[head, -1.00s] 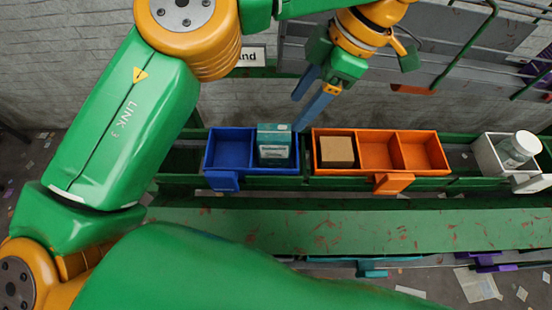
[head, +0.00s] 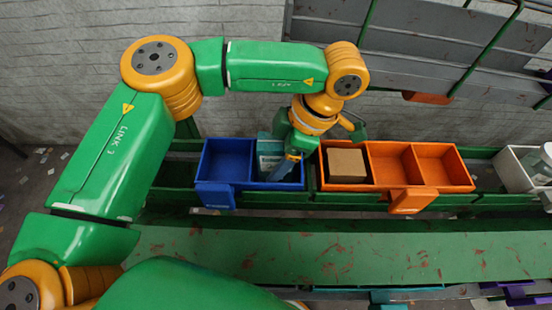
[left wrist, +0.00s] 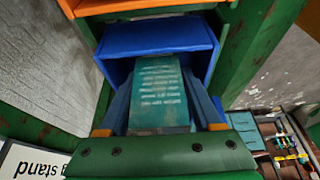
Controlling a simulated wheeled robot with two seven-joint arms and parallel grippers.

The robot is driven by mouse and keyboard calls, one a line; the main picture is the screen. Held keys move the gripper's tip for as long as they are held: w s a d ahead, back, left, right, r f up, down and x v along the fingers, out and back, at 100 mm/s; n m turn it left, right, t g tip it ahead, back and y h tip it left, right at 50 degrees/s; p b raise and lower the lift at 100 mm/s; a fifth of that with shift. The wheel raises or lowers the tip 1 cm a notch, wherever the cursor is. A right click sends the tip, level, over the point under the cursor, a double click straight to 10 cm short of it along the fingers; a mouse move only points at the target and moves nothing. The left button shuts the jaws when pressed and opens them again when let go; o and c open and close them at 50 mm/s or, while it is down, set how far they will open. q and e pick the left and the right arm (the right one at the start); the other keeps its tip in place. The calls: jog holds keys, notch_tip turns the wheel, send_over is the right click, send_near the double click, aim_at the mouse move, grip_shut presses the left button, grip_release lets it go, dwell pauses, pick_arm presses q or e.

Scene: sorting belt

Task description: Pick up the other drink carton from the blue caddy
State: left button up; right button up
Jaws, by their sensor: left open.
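The blue caddy (head: 222,196) stands on the green rail; its left compartment is empty. A teal drink carton (head: 270,150) with a pale label is upright in its right compartment, partly hidden by my gripper. My left gripper (head: 286,170) is over that compartment, pointing down. In the left wrist view the carton (left wrist: 158,92) lies between the two open blue fingers of the gripper (left wrist: 162,104), one on each side. I cannot tell whether either finger touches it. The blue caddy (left wrist: 155,38) shows around them. My right gripper is not in view.
An orange caddy (head: 405,200) stands just right of the blue one, with a brown box (head: 347,163) in its left compartment. A white caddy (head: 510,168) with a clear jar is at the far right. A green belt (head: 300,255) runs in front, clear.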

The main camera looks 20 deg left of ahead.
pick_arm(q)
grip_shut()
